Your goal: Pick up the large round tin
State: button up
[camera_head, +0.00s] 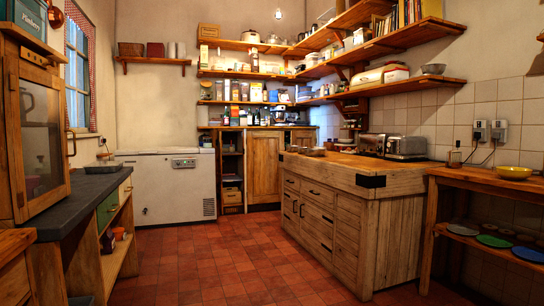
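I cannot tell for sure which thing is the large round tin. A pale rounded container (250,36) stands on the top back shelf. Cream containers with rounded corners (367,79) stand on the lower right wall shelf, beside a grey bowl (433,69). A teal container with lettering (28,17) sits on top of the glass-fronted cabinet (40,130) at the upper left, cut off by the picture edge. My gripper is not in view.
A wooden island (345,215) with a toaster (406,147) stands right of centre. A white chest freezer (168,185) is at the back left. A dark-topped counter (75,188) lines the left, and a side table (480,175) the right. The tiled floor (215,265) between them is clear.

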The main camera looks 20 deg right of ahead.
aim_at(311, 152)
jog(key=i+z, duration=0.2)
jog(key=z, duration=0.3)
jog(key=i, duration=4.2)
